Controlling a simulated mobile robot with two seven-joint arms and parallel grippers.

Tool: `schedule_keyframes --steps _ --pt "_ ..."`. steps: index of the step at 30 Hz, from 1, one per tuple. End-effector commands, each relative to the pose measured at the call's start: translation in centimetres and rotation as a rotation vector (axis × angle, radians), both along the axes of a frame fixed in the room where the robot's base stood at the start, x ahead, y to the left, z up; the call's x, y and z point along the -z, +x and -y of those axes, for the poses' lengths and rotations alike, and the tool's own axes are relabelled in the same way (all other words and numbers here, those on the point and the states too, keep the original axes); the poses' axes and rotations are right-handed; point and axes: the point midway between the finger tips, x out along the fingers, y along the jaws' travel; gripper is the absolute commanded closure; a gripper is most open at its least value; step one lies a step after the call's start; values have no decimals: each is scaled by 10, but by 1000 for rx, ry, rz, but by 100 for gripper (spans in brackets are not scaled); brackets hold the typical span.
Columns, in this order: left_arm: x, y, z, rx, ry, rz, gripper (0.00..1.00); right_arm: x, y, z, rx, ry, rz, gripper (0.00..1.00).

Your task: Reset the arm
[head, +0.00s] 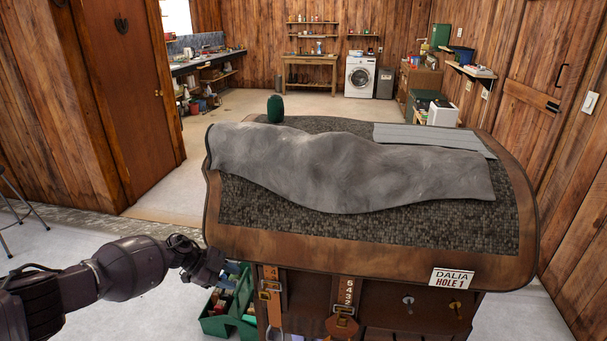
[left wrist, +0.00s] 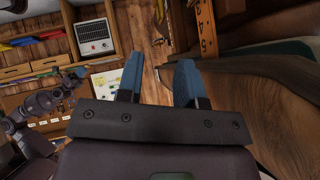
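My left arm comes in from the left in the head view. Its gripper (head: 207,268) is beside the lower left edge of the saddle-like stand (head: 370,250), over the floor. In the left wrist view the two blue fingers of my left gripper (left wrist: 158,78) stand apart with nothing between them. Part of a dark jointed arm, which looks like my right arm, shows at the left of the left wrist view. Its gripper (left wrist: 74,73) is too small there to tell open from shut. My right arm is out of the head view.
A grey cloth (head: 350,170), a dark green object (head: 275,108) and a grey ribbed pad (head: 435,138) lie on the stand. A green box (head: 218,325) with items sits on the floor below my left gripper. A stool (head: 15,205) stands far left. Floor behind the stand is clear.

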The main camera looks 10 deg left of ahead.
Motion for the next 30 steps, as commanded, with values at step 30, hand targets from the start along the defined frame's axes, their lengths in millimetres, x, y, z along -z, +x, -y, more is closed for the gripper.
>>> schedule_keyframes --steps 30 --pt "60 -188 114 -971 -577 184 66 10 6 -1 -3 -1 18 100"
